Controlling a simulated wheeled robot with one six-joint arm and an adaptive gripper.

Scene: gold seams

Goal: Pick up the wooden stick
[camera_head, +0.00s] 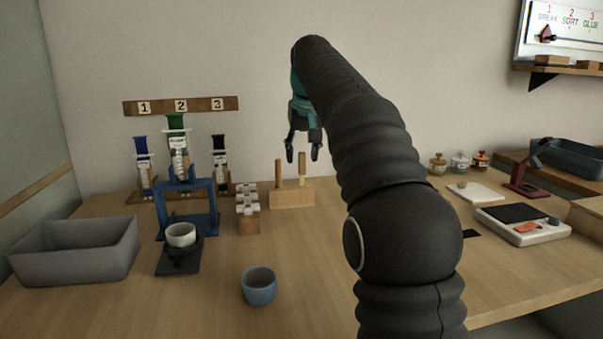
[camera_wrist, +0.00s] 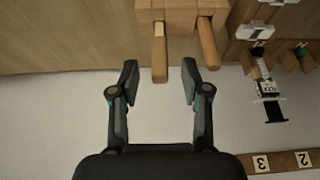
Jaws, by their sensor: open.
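Two upright wooden sticks stand in a light wooden block (camera_head: 291,199) at the back of the table. The left one (camera_head: 278,172) is plain wood. The right one (camera_head: 302,160) has a paler lower part. In the wrist view the pale-banded stick (camera_wrist: 159,55) lies in line with the gap between my fingers, and the plain stick (camera_wrist: 208,46) is outside that gap. My gripper (camera_head: 303,155) points down above the block, also seen in the wrist view (camera_wrist: 160,78). It is open and empty. I cannot tell whether its fingertips reach the stick's top.
A white-clipped wooden rack (camera_head: 248,222) stands just left of the block, with a blue stand (camera_head: 188,205) holding a syringe beyond it. A blue cup (camera_head: 258,289) and a grey bin (camera_head: 75,253) are nearer. A scale (camera_head: 522,226) is at right. The table before the block is clear.

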